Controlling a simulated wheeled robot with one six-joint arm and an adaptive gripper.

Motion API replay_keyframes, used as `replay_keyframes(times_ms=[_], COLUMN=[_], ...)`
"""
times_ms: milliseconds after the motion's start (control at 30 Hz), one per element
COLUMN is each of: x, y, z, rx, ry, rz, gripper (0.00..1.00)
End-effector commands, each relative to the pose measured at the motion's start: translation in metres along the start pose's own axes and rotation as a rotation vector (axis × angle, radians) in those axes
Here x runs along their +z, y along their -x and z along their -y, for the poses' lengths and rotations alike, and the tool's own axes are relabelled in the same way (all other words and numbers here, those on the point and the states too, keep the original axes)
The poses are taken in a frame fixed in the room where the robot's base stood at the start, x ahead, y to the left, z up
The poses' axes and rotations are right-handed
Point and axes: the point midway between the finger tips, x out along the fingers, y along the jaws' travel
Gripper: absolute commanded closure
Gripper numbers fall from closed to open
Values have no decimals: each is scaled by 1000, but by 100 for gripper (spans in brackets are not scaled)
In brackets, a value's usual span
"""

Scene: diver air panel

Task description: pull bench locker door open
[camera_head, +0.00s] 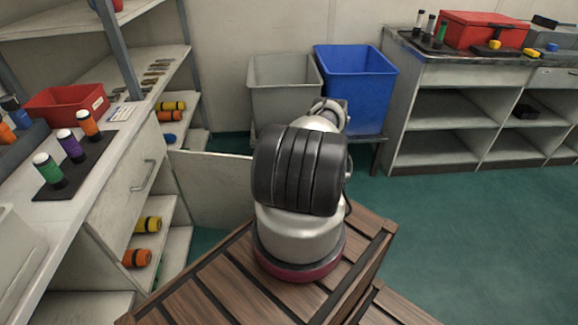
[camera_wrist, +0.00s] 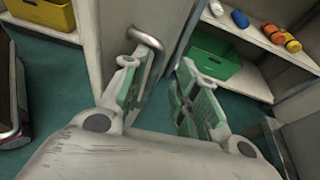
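In the wrist view my gripper (camera_wrist: 160,85) is open, its two green-padded fingers apart. A bent metal handle (camera_wrist: 152,42) on a pale locker door (camera_wrist: 175,25) is beside the left finger; its lower part runs down close to that finger, and I cannot tell if they touch. The right finger is clear of the handle. In the head view a pale door panel (camera_head: 212,187) stands out from the left bench, beside open shelves. A closed-looking front with a handle (camera_head: 144,176) is nearer on that bench. My gripper is hidden behind my arm there.
Past the door edge, the wrist view shows a green bin (camera_wrist: 212,58) and coloured cylinders on shelves. A yellow bin (camera_wrist: 45,12) is at left. In the head view, grey (camera_head: 284,85) and blue (camera_head: 355,80) bins stand behind my arm. Green floor is clear at right.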

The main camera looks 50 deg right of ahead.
Motion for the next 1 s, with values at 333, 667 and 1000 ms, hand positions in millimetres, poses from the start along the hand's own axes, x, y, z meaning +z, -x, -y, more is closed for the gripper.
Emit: replay_keyframes(times_ms=[333,667,1000], x=[-6,-7,-7], y=[16,18,18], z=[21,23,23], rx=[-1,1,1], ry=[2,-1,-1], rz=[2,1,0], gripper=[68,68,100])
